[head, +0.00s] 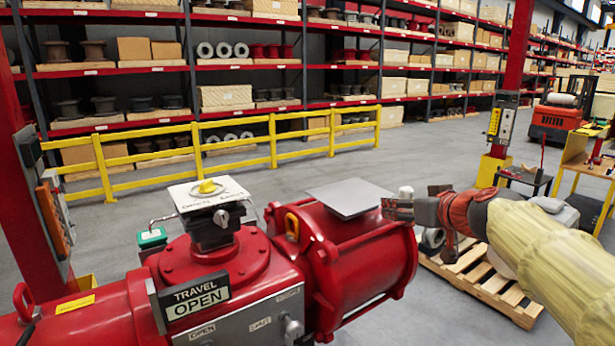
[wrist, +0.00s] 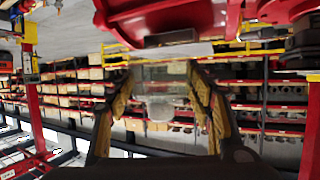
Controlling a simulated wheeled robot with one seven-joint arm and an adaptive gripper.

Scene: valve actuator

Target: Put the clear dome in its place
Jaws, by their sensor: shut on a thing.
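My gripper (head: 398,203) is shut on the clear dome, right of the grey plate in the head view. The dome's whitish top (head: 406,192) shows just above the fingers. In the wrist view the dome (wrist: 159,108) is a see-through shape between the two fingers (wrist: 160,100). The red valve actuator (head: 215,262) carries a white plate (head: 182,196) with a yellow indicator (head: 207,186) on its black bracket. The indicator is uncovered, well left of my gripper. The dome's lower edge is hard to make out.
A flat grey plate (head: 350,198) lies on the red cylinder (head: 365,255), between my gripper and the indicator. A green-topped box (head: 152,238) stands beside the bracket. A wooden pallet (head: 490,285) is below my arm. Yellow railing (head: 240,150) and shelves stand behind; the air above the actuator is clear.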

